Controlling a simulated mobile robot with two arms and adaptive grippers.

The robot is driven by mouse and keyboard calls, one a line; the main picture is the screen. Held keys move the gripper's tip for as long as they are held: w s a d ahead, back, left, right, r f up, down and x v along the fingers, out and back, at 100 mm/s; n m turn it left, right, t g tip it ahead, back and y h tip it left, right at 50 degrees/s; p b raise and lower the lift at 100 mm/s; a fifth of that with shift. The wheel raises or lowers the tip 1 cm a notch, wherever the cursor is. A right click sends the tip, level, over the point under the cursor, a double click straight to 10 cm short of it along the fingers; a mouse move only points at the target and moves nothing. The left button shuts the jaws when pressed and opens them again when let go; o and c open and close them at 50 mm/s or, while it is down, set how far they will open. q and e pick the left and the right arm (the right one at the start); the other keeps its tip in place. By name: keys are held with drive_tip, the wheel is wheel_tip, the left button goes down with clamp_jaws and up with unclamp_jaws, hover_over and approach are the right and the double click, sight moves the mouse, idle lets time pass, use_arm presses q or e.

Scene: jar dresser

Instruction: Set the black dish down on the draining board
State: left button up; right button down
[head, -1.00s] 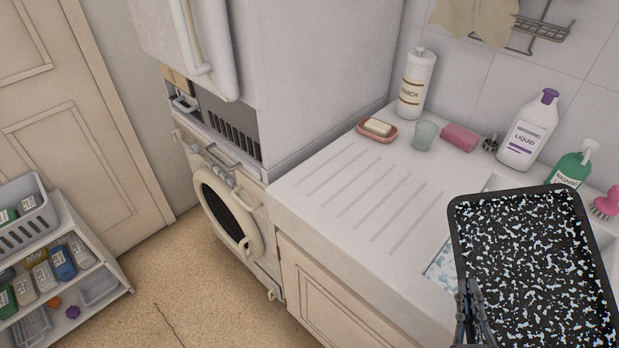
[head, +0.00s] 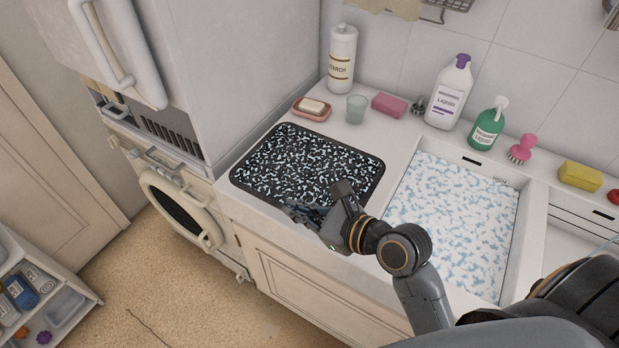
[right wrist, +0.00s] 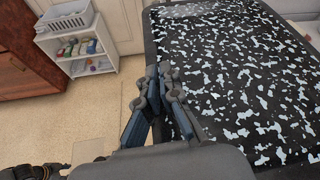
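The black dish (head: 300,165) is a wide, shallow tray filled with pale-speckled suds or water. In the head view it lies level over the draining board (head: 400,146), left of the sink, and covers the board's grooves. I cannot tell whether its whole underside touches the board. My right gripper (head: 305,210) is at the dish's front edge. In the right wrist view the gripper (right wrist: 165,75) is closed with its fingers on either side of the rim of the dish (right wrist: 240,80).
A soap dish (head: 312,115), a glass (head: 356,109) and a pink sponge (head: 389,105) stand behind the dish. The starch bottle (head: 342,60) is by the tall cabinet. The sink (head: 455,215) with foamy water is to the right.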

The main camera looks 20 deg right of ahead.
sight(302, 191)
drive_tip(key=w+d+f, duration=0.1)
drive_tip(key=w, duration=0.1)
drive_tip(key=w+d+f, duration=0.1)
drive_tip(key=w, duration=0.1)
drive_tip(key=w+d, duration=0.1)
drive_tip(key=w, duration=0.1)
drive_tip(key=shift+w+f, duration=0.1)
drive_tip(key=shift+f, duration=0.3)
drive_tip(key=w+f, duration=0.1)
drive_tip(key=w+d+f, duration=0.1)
drive_tip(key=f, duration=0.1)
drive_tip(key=w+d+f, duration=0.1)
drive_tip(key=w+f, duration=0.1)
drive_tip(key=shift+w+d+f, duration=0.1)
drive_tip(key=shift+w+f, duration=0.35)
drive_tip(key=shift+f, duration=0.1)
wheel_tip(302, 191, down, 3)
drive_tip(key=shift+d+f, duration=0.1)
drive_tip(key=shift+f, duration=0.05)
use_arm(q)
drive_tip(key=shift+s, duration=0.35)
use_arm(e)
drive_tip(key=c, duration=2)
unclamp_jaws()
drive_tip(key=shift+f, duration=0.2)
drive_tip(key=o, duration=0.5)
drive_tip(key=shift+r, duration=0.15)
